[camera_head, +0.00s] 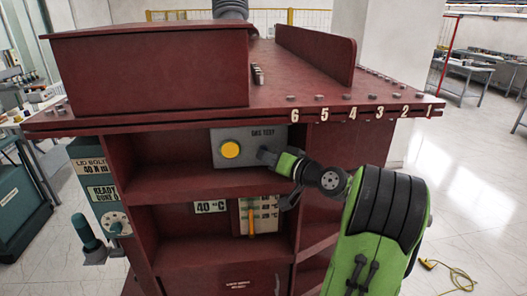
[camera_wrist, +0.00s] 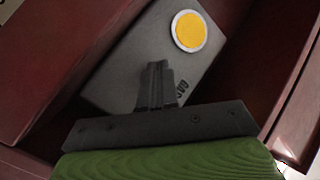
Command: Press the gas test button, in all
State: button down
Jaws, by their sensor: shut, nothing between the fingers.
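The gas test button (camera_head: 230,150) is a round yellow button with a pale rim on a grey box labelled GAS TEST (camera_head: 262,133). The box sits in the upper compartment of the dark red cabinet. My gripper (camera_head: 266,156) is shut and empty, just right of the button and slightly lower in the head view. In the wrist view the button (camera_wrist: 189,31) lies beyond and to the right of my gripper's fingertips (camera_wrist: 157,66). The fingertips overlap the grey box face (camera_wrist: 125,60), apart from the button. Whether they touch the box I cannot tell.
The cabinet top (camera_head: 330,92) overhangs the compartment, with numbers along its edge. A shelf (camera_head: 190,178) lies below the box. The lower compartment holds a 40 °C sign (camera_head: 210,206) and a gauge panel (camera_head: 262,215).

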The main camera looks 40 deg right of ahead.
jog(key=shift+w+d+r, duration=0.15)
jog(key=shift+w+d, duration=0.05)
dwell(0.9)
jog(key=shift+s+f+b, duration=0.3)
jog(key=shift+f+b, duration=0.15)
jog(key=shift+b, duration=0.15)
jog(key=shift+s+r, duration=0.15)
jog(key=shift+s, duration=0.2)
jog(key=shift+s+a+f+b, duration=0.2)
jog(key=shift+s+a+b, duration=0.15)
jog(key=shift+s+b, duration=0.25)
jog(key=s+a+b, duration=0.1)
jog(key=s+a, duration=0.1)
jog(key=shift+s+a+r+b, duration=0.15)
jog(key=shift+s+r+b, duration=0.05)
jog(key=shift+s+b, duration=0.2)
